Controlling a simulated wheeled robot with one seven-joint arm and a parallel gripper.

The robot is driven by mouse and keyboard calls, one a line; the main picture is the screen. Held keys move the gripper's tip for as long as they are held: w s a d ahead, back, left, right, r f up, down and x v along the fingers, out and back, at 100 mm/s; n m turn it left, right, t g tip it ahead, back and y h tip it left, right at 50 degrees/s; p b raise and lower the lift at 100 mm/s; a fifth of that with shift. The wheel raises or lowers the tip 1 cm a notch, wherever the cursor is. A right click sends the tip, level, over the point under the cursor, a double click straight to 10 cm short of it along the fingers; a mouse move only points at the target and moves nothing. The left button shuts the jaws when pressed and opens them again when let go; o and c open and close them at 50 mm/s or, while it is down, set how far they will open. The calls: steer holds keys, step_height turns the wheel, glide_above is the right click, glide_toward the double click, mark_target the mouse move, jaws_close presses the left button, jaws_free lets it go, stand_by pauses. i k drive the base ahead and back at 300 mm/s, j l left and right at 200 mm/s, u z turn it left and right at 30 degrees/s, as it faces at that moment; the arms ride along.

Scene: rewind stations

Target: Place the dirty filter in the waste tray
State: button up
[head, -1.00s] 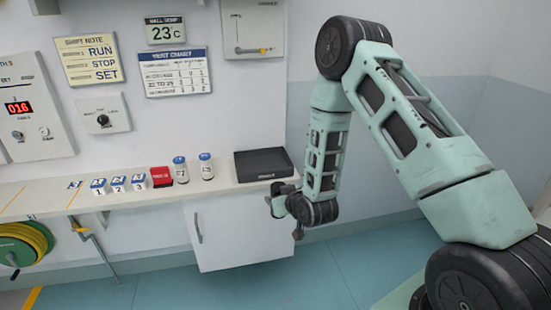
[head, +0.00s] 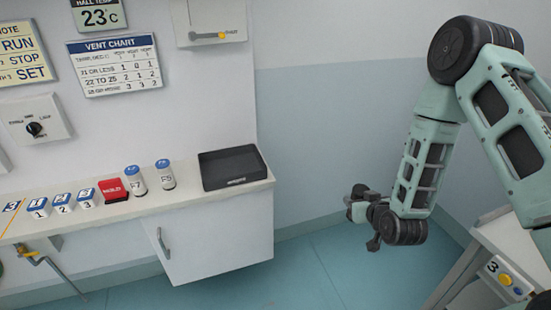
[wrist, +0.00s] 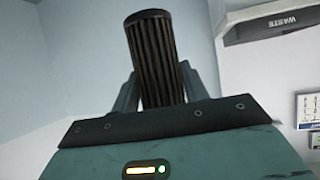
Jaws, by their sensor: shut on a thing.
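The dirty filter (wrist: 153,55) is a dark, pleated cylinder in the wrist view. My gripper (wrist: 157,85) is shut on it, with a finger on each side, and it sticks out beyond the fingers. In the head view my gripper (head: 360,206) hangs in free air to the right of the wall bench; the filter is too small to make out there. The waste tray (head: 238,184) is a black, shallow tray at the right end of the bench, left of my gripper and apart from it. Its front, lettered WASTE (wrist: 280,27), shows at the wrist view's upper right.
Left of the tray on the bench stand two blue-capped jars (head: 135,181), a red block (head: 114,190) and several numbered blocks (head: 61,203). A white cabinet (head: 215,240) is below. Another table (head: 490,235) stands at the right. Floor (head: 330,265) between is clear.

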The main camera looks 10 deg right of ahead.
mark_target(232, 170)
steer(key=i+j+z, duration=0.35)
steer(key=i, duration=0.2)
steer(key=i+j+z, duration=0.35)
steer(key=i+j, duration=0.35)
steer(key=j, duration=0.1)
